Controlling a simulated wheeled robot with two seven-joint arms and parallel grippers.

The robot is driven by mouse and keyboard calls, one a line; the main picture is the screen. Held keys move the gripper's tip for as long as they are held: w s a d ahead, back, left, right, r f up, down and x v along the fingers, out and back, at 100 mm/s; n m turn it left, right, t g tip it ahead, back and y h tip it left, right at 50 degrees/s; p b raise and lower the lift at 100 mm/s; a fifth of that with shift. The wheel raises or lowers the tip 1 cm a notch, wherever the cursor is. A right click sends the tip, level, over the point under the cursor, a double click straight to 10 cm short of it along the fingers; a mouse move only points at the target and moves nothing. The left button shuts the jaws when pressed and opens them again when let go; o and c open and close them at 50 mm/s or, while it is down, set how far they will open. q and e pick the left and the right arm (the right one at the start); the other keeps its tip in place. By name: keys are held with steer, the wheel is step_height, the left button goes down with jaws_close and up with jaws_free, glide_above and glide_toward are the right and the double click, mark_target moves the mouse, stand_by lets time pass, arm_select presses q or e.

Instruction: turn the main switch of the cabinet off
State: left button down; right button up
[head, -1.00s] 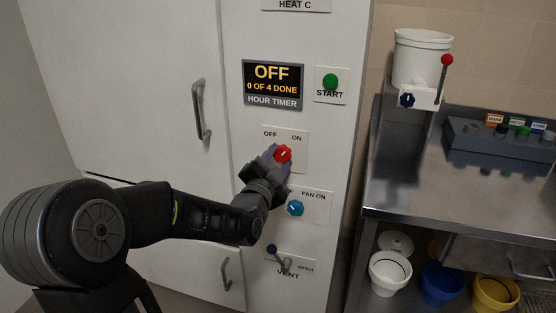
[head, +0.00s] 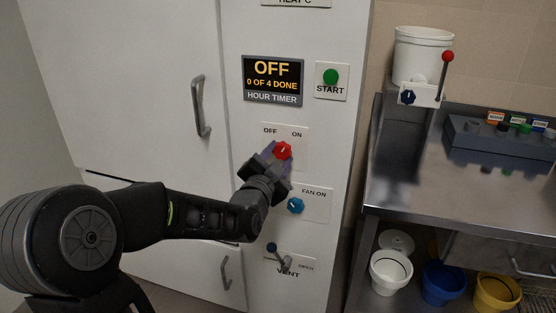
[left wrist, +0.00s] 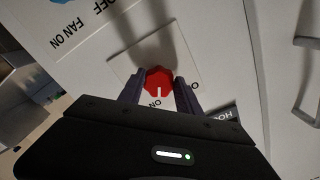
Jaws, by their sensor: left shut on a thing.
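The red main switch knob (head: 282,151) sits on a white plate marked OFF and ON on the cabinet front (head: 344,150). It also shows in the left wrist view (left wrist: 158,80), between the two purple fingers, with a white pointer mark toward the ON lettering. My left gripper (head: 275,155) is at the knob and shut on it; in the left wrist view its fingers (left wrist: 158,92) stand on either side. The display (head: 272,82) above reads OFF, 0 OF 4 DONE, HOUR TIMER. My right gripper is not in view.
A green START button (head: 330,77) is above right of the knob. A blue fan knob (head: 295,206) and a vent lever (head: 280,257) are below.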

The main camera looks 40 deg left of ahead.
arm_select(q)
steer(key=n+b, duration=0.7)
steer(key=shift+d+f+n+b, duration=0.2)
steer(key=shift+f+n+b, duration=0.1)
steer(key=n+b, duration=0.2)
steer(key=shift+n, duration=0.3)
steer(key=shift+d+r+n+b, duration=0.15)
steer(key=shift+n+b, duration=0.7)
steer(key=shift+n, duration=0.45)
steer(key=c, duration=0.8)
jaws_free()
steer(key=shift+r, duration=0.1)
steer(key=shift+p+v, duration=0.55)
steer(key=shift+v, duration=3.3)
